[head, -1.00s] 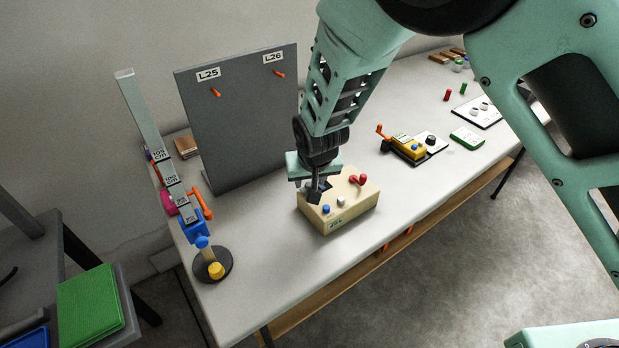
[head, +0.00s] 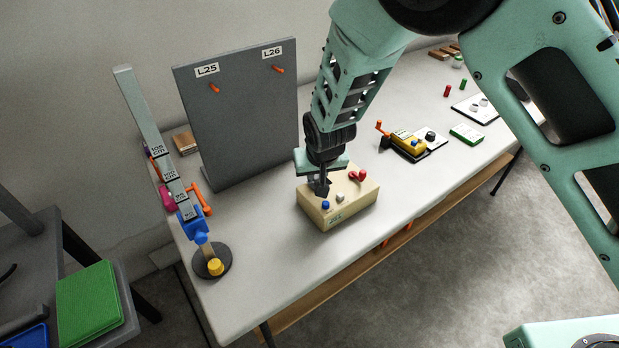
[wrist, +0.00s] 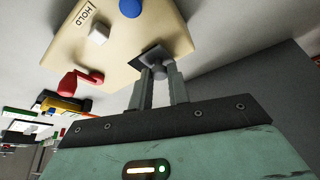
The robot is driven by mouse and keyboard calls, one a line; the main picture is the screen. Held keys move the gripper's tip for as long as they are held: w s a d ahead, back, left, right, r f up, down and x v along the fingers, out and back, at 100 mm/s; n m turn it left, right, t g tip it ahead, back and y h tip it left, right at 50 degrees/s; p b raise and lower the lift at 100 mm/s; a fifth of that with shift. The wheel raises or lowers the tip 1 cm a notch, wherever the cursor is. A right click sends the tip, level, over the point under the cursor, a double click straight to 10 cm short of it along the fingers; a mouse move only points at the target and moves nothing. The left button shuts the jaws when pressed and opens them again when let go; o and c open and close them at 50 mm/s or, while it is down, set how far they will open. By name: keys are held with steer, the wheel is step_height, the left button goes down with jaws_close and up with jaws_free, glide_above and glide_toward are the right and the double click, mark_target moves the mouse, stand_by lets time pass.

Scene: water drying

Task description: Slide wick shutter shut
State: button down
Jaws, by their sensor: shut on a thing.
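A beige box (head: 350,208) with a blue button, a pale button and a red lever stands on the table; in the wrist view (wrist: 68,48) its top carries a "HOLD" label. A small dark plate (wrist: 153,53), which looks like the wick shutter, lies at the box's edge with a grey knob (wrist: 159,73) on it. My gripper (head: 322,188) is at the box's left back part. In the wrist view my gripper (wrist: 161,80) has its two fingers shut on the knob. What lies under the plate is hidden.
A grey board (head: 240,115) with orange pegs stands behind the box. A measuring post (head: 160,160) on a round black base stands at the left. A yellow device (head: 410,144) with an orange crank sits to the right. Clear table surrounds the box.

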steer(key=shift+w+d, duration=0.6)
steer(key=shift+d, duration=0.25)
steer(key=c, duration=1.3)
jaws_free()
steer(key=v, duration=1.7)
steer(key=shift+s+r+b, duration=0.1)
steer(key=shift+r+b, duration=0.1)
steer(key=shift+b, duration=0.15)
